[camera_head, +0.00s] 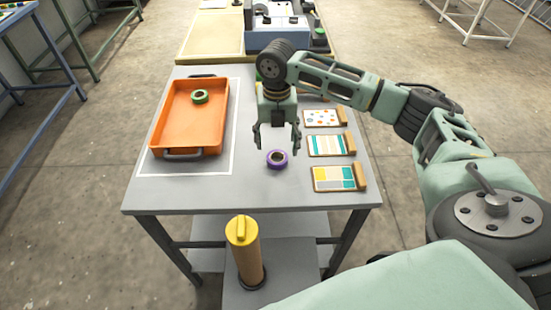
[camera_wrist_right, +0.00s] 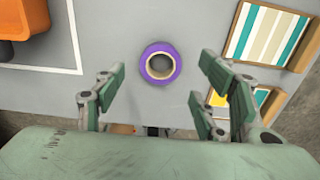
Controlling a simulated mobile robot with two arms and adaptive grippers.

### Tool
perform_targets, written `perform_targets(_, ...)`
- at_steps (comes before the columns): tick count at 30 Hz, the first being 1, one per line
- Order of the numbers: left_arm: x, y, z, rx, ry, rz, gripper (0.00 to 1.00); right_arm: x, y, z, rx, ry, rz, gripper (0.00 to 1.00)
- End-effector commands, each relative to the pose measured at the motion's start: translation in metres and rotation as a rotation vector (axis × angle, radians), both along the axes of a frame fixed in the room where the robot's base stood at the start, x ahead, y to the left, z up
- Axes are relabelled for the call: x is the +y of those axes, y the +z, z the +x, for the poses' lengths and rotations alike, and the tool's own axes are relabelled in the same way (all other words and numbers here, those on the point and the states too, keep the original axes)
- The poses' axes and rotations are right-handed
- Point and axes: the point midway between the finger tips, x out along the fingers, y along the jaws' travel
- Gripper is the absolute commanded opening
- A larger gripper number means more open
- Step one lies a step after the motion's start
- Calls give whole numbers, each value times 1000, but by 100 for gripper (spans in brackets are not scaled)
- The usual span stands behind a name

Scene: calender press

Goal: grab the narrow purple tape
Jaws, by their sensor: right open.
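The purple tape (camera_head: 277,159) is a small roll lying flat on the grey table (camera_head: 255,185), right of the tray. In the right wrist view the purple tape (camera_wrist_right: 160,63) shows a tan core and lies beyond and between the open fingers. My right gripper (camera_head: 277,148) is open and empty, pointing down just above and behind the roll. It also shows in the right wrist view (camera_wrist_right: 165,85), with its fingers spread on both sides and apart from the tape. My left gripper is not in view.
An orange tray (camera_head: 160,130) with a green tape roll (camera_head: 200,97) stands inside a white outline at the left. Several patterned sample boards (camera_head: 325,145) lie along the right edge. A machine (camera_head: 277,33) is behind.

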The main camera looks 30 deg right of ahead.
Motion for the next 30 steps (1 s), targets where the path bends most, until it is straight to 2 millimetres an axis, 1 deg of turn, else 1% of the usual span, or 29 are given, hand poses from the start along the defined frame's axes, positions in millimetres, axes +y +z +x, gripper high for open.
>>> perform_targets(2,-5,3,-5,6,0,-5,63,2,-10,-3,4,0,0,65)
perform_targets(5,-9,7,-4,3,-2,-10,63,4,-26,-5,4,0,-1,65)
perform_targets(9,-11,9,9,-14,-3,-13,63,4,-43,-5,1,-2,0,65)
perform_targets(14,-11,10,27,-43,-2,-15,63,4,-49,-5,0,-1,0,65)
perform_targets(18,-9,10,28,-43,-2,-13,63,4,-49,-4,-1,-1,-1,65)
perform_targets(27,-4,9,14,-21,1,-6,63,4,-48,-4,-1,-1,0,38)
perform_targets(30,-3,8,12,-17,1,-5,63,4,-48,-4,-1,-1,0,30)
